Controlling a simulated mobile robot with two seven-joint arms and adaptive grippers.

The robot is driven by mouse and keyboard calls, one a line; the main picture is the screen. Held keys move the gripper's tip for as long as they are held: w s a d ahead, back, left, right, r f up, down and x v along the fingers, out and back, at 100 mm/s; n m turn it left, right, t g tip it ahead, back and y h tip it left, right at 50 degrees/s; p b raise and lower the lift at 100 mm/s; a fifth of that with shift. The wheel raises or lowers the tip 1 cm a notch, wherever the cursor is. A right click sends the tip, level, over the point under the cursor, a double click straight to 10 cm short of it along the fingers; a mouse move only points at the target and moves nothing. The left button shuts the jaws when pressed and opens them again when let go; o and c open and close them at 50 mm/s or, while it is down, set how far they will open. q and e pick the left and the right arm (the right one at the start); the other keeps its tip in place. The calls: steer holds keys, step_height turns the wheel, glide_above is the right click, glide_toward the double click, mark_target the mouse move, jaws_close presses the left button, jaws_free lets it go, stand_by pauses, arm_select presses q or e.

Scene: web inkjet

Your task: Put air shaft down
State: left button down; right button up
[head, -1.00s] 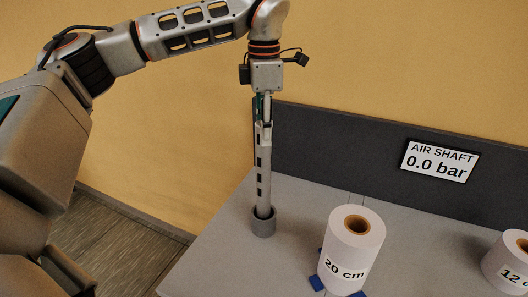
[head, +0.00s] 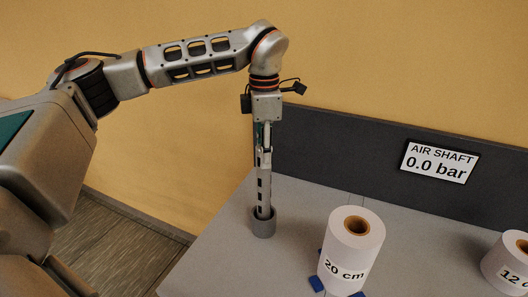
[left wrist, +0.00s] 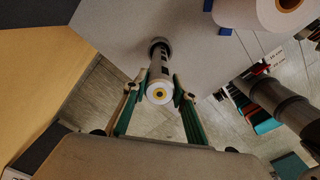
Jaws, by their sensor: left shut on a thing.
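The air shaft (head: 264,190) is a silver rod with dark slots. It stands upright in the head view, its lower end inside a grey round holder (head: 263,224) on the table. My left gripper (head: 264,138) is above the holder, pointing down, shut on the upper part of the shaft. In the left wrist view the shaft's end (left wrist: 159,93) shows between the two green-sided fingers of the left gripper (left wrist: 158,92), with the holder (left wrist: 159,43) beyond it. How deep the shaft sits in the holder is hidden by its wall. My right gripper is not in view.
Another white roll (head: 508,262) is at the right edge. A dark back panel (head: 330,150) carries a sign (head: 439,161) reading AIR SHAFT 0.0 bar. The grey table (head: 225,262) is clear around the holder.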

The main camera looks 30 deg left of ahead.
arm_select(q)
steer(key=c, duration=1.6)
jaws_free()
step_height(320, 180, up, 12)
steer(key=shift+r, duration=0.15)
